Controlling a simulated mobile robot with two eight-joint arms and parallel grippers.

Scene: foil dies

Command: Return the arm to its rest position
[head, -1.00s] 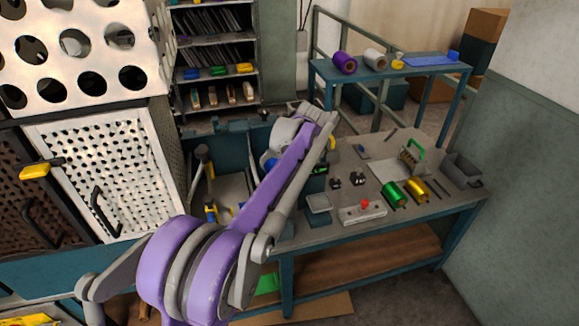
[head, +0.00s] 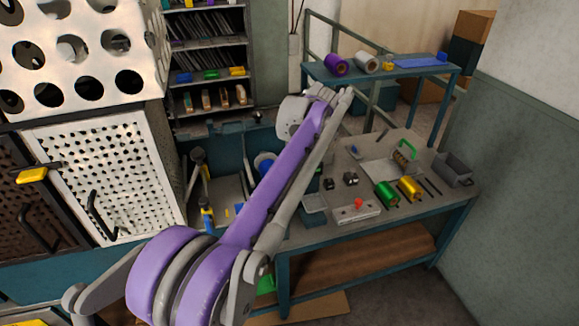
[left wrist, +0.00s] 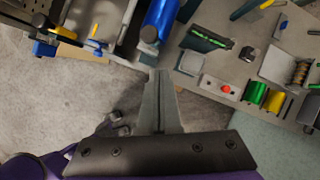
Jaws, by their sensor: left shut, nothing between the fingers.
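My left arm (head: 265,195), purple and grey, reaches from the lower left of the head view up past the left end of the workbench. Its gripper is hidden behind the arm links there. In the left wrist view the left gripper (left wrist: 160,75) points up the picture, its two grey fingers shut together and empty. Below the fingers in that view is grey floor, with the bench edge just beyond the fingertips. My right gripper is in neither view.
The workbench (head: 400,225) holds green (head: 387,194) and gold rolls (head: 409,188), a white box with a red button (head: 357,211) and a grey bin (head: 453,168). A blue cylinder (left wrist: 160,20) is near the fingertips. A perforated cabinet (head: 100,175) stands left.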

